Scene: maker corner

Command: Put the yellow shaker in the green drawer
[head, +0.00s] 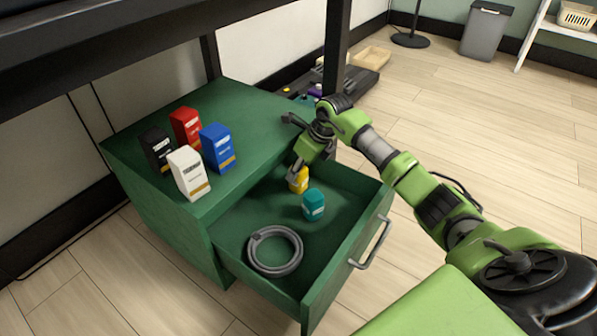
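The yellow shaker (301,182) is in the open green drawer (237,230), near its back and behind a teal shaker. My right gripper (296,174) reaches down from above at the yellow shaker. A dark finger overlaps the shaker's left side and the gripper covers its top. I cannot tell whether the fingers grip it or stand open around it, or whether its base rests on the drawer floor. My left gripper is not in view.
The teal shaker (313,205) and a grey coiled hose (275,251) lie in the drawer. Red (186,127), black (157,150), blue (218,148) and white (189,174) boxes stand on the green cabinet (262,118). The drawer handle (372,245) faces right. A dark table leg (336,45) rises behind.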

